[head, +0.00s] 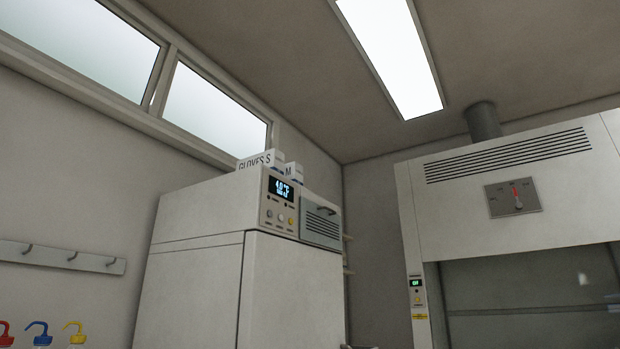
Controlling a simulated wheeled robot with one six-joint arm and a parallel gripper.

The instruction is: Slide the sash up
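A white fume hood (500,215) stands at the right, cut off by the right and lower picture edges. Its glass sash (525,283) shows below the hood's upper panel as a dark see-through pane. A horizontal bar (520,311) crosses the opening near the bottom of the picture; I cannot tell whether it belongs to the sash. The sash's lower edge and handle cannot be made out. My gripper is not in view.
A tall white cabinet (195,290) with a lit display stands left of the hood, with glove boxes (262,160) on top. A hook rail (62,258) is on the left wall, above red, blue and yellow spouts (38,333). The floor is not visible.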

